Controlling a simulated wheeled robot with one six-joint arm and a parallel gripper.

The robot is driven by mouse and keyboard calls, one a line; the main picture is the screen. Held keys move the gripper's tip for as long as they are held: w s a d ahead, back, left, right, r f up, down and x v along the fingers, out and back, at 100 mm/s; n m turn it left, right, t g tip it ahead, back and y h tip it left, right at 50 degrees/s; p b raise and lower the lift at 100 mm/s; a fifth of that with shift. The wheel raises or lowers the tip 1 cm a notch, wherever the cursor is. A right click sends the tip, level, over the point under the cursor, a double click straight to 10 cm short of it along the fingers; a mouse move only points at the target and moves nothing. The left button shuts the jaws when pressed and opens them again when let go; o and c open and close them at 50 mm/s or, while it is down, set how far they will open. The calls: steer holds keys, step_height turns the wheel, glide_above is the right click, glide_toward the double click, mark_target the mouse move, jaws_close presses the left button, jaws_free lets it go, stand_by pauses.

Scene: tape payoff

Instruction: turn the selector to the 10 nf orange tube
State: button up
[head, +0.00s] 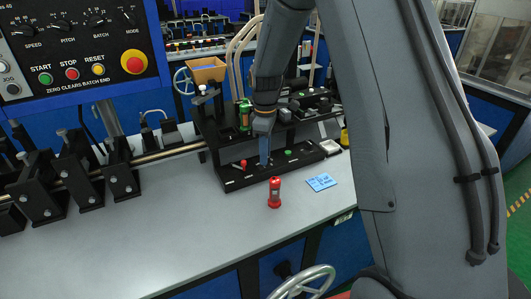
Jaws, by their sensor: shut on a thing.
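My gripper (264,156) points down over the front of a black control panel (235,184) on the grey bench. Its fingers are shut at the panel's top, between a red-topped lever (243,165) and a green button (288,153). The selector is between or under the fingertips and is mostly hidden, so its pointing direction cannot be read. No orange tube can be clearly made out.
An orange-brown bin (207,70) is behind. The bench front is clear at left.

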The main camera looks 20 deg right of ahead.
steer(key=n, duration=0.4)
steer(key=shift+w+r+n, duration=0.15)
steer(key=shift+n, duration=0.15)
steer(key=n, duration=0.4)
steer(key=shift+n+p, duration=0.3)
steer(key=shift+n, duration=0.1)
steer(key=o, duration=1)
steer(key=shift+o, duration=0.2)
steer(key=shift+r+b, duration=1)
steer(key=shift+r, duration=2.85)
